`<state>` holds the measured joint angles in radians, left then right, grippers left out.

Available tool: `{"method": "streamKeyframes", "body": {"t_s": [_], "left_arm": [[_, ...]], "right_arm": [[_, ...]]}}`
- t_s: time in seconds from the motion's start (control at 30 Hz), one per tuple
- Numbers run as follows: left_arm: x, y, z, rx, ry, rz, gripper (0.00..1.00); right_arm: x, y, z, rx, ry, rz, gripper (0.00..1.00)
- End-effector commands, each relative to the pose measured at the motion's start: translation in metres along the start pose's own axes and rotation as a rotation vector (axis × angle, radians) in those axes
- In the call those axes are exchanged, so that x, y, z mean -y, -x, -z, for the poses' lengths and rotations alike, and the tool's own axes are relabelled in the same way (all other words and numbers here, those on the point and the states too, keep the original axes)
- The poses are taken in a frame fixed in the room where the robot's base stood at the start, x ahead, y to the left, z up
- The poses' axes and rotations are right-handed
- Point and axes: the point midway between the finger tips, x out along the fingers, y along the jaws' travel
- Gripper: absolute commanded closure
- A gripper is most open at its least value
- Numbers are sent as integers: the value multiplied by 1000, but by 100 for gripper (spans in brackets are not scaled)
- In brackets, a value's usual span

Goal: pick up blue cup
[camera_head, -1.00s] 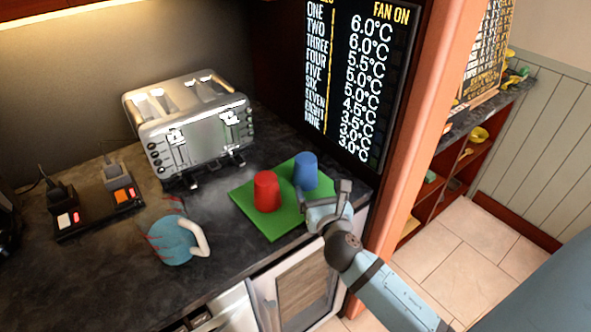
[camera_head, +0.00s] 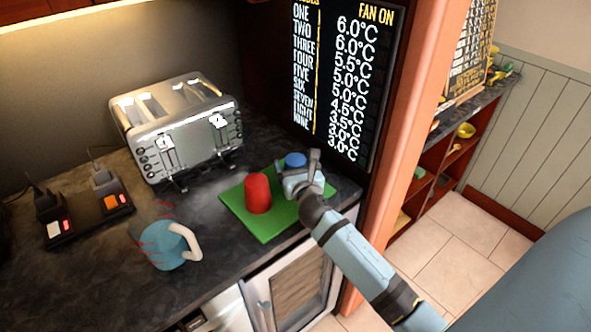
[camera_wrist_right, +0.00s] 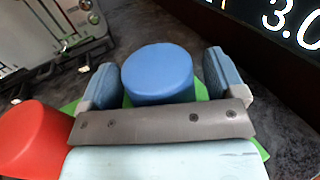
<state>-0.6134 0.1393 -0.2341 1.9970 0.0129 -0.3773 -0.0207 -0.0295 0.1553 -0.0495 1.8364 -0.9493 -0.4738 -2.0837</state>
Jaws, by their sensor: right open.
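The blue cup (camera_head: 295,160) stands on a green mat (camera_head: 266,228) on the counter. In the head view my right gripper covers most of it. In the right wrist view the blue cup (camera_wrist_right: 158,72) lies between the two fingers of my right gripper (camera_wrist_right: 160,82), which is open, with a finger on either side. My right gripper (camera_head: 296,172) also shows in the head view, over the mat. I cannot tell whether the fingers touch the cup. My left gripper is not in view.
A red cup (camera_head: 257,193) stands on the mat left of the blue cup; it also shows in the right wrist view (camera_wrist_right: 32,138). A silver toaster (camera_head: 185,130), a blue mug (camera_head: 165,250) and a power strip (camera_head: 88,218) are further left. A menu board (camera_head: 345,80) rises behind.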

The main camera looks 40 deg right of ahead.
Motion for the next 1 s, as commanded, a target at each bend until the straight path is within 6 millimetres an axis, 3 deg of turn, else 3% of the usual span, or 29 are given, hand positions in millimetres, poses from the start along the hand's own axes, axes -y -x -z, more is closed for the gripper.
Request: {"method": "streamKeyframes", "body": {"t_s": [0.07, 0.3, 0.73, 0.87, 1.0], "left_arm": [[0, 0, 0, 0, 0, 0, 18], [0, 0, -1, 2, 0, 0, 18], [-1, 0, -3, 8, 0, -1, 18], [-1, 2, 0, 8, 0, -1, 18], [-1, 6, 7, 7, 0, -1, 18]], "right_arm": [[0, 0, 0, 0, 0, 0, 12], [0, 0, 0, 0, -1, 0, 64], [0, 0, -4, 1, 0, 0, 69], [0, 0, -15, 3, -1, -1, 69], [0, 0, -39, 4, 2, -2, 69]]}}
